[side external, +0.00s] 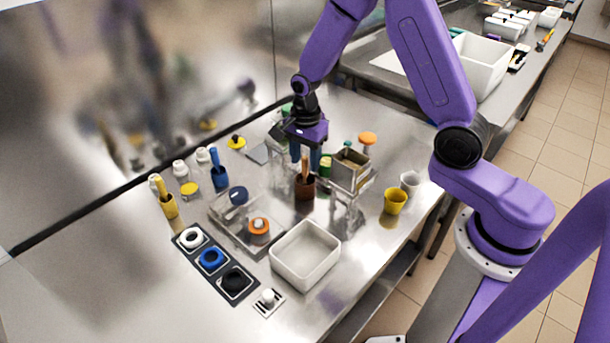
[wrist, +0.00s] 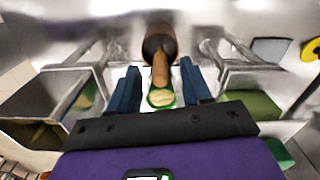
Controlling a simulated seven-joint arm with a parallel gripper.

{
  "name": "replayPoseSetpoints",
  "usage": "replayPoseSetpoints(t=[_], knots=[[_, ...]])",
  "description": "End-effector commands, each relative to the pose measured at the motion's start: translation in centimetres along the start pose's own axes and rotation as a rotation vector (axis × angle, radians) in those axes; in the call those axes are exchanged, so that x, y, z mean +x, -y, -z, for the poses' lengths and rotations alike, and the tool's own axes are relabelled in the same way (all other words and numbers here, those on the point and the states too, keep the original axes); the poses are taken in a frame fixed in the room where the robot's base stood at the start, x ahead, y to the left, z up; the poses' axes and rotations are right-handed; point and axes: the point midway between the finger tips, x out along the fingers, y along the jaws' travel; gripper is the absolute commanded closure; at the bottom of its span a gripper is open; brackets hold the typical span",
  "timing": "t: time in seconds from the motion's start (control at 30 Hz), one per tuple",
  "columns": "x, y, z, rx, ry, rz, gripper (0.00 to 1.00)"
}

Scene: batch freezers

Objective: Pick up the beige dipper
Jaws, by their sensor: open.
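The beige dipper (side external: 305,172) stands upright in a dark brown cup (side external: 304,193), with its handle sticking up; its lower end is hidden in the cup. In the wrist view its tan handle (wrist: 160,70) shows between the two blue fingers, with the brown cup (wrist: 159,43) behind. My gripper (side external: 305,160) points down over the cup, with its fingers on either side of the handle. It also shows in the wrist view (wrist: 159,72), open and holding nothing. I cannot tell whether a finger touches the handle.
Clear stands flank the cup, with a metal box (side external: 350,170) on the right one. Bare steel lies at lower left.

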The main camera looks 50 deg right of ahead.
Motion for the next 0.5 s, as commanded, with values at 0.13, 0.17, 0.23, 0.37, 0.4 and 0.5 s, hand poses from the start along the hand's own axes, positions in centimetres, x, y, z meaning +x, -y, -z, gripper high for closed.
replayPoseSetpoints(t=[0.13, 0.17, 0.23, 0.37, 0.4, 0.5], knots=[[1.8, 0.0, 0.0, 0.0, 0.0, -0.003, 0.51], [2.0, 0.0, 0.0, 0.0, 0.0, -0.002, 0.51], [2.4, 0.0, 0.0, 0.0, 0.0, 0.0, 0.51], [2.5, 0.0, 0.0, 0.0, 0.0, 0.001, 0.51], [2.5, 0.1, 0.0, 0.0, 0.0, 0.001, 0.51], [2.5, 0.1, 0.0, 0.0, 0.0, 0.002, 0.51]])
